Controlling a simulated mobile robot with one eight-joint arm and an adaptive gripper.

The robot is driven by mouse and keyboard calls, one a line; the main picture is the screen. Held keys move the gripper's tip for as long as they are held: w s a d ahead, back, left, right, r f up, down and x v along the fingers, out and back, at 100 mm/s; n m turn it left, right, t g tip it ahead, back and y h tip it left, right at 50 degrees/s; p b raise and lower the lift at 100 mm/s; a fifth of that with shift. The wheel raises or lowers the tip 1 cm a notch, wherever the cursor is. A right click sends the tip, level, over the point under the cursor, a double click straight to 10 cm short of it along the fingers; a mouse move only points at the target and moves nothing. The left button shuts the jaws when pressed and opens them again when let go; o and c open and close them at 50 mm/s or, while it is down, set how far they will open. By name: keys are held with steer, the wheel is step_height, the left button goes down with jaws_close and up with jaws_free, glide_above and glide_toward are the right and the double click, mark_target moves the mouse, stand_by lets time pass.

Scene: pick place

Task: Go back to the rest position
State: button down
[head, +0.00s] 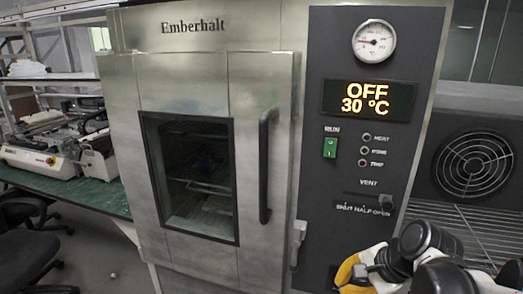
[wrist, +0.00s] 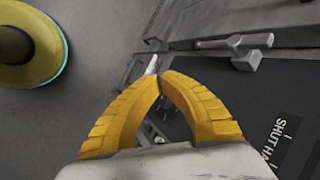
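My gripper (head: 346,271) is at the lower right of the head view, in front of the lower part of the oven's dark control panel (head: 338,225). In the wrist view my gripper's two yellow fingers (wrist: 160,77) curve together and their tips meet. I see nothing clearly held between them. A small pale piece shows just beyond the tips; I cannot tell what it is. The steel oven (head: 262,75), marked Emberhalt, has its windowed door (head: 105,95) shut. A light grey latch (head: 298,238) sits beside the door's lower right edge and also shows in the wrist view (wrist: 235,43).
The panel has a dial gauge (head: 374,41), a display (head: 368,100) reading OFF 30 ºC, a green RUN switch (head: 330,147) and a vent control (head: 385,203). The black door handle (head: 266,165) sticks out. A green bench (head: 90,194) and black chair (head: 25,225) stand left.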

steer(key=s+r+n+t+h, duration=0.2)
steer(key=s+r+n, duration=0.3)
steer(key=s+n, duration=0.4)
steer(key=n+h, duration=0.1)
steer(key=n, duration=0.2)
steer(key=shift+s+a+n+h, duration=0.4)
